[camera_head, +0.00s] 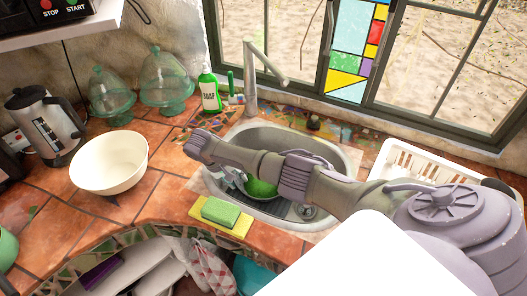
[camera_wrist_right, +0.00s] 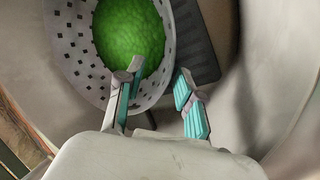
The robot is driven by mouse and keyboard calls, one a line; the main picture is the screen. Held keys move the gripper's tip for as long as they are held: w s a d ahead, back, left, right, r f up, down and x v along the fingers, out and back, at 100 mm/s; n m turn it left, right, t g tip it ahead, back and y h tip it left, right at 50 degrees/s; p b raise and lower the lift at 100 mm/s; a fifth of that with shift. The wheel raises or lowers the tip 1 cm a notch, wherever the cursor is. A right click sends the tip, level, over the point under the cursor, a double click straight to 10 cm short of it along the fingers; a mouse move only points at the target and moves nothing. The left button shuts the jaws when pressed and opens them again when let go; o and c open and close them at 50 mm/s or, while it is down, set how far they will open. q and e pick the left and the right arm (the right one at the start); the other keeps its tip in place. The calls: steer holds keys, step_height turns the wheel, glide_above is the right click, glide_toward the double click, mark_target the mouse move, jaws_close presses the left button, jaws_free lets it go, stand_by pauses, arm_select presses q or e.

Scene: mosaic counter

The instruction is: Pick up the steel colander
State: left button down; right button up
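The steel colander (camera_wrist_right: 72,42) is pale with rows of square holes and sits in the sink, tilted toward the camera in the right wrist view. A rough green round thing (camera_wrist_right: 128,32) lies inside it. In the head view the green thing (camera_head: 262,188) shows below my right arm, which hides much of the colander. My right gripper (camera_wrist_right: 158,72) is open at the colander's near rim. One finger is over the inside of the wall and the other is outside it, with visible gaps. I cannot tell if either finger touches. My left gripper is not in view.
The sink (camera_head: 338,170) surrounds the colander closely. A green and yellow sponge (camera_head: 220,212) lies at its front edge. The faucet (camera_head: 250,85) and soap bottle (camera_head: 209,90) stand behind. A cream bowl (camera_head: 110,163) is left, and a white dish rack (camera_head: 420,165) is right.

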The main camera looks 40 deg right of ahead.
mark_target(242, 185)
steer(key=x, duration=0.5)
steer(key=shift+d+f, duration=0.15)
steer(key=shift+f, duration=0.2)
jaws_close()
steer(key=shift+s, duration=0.1)
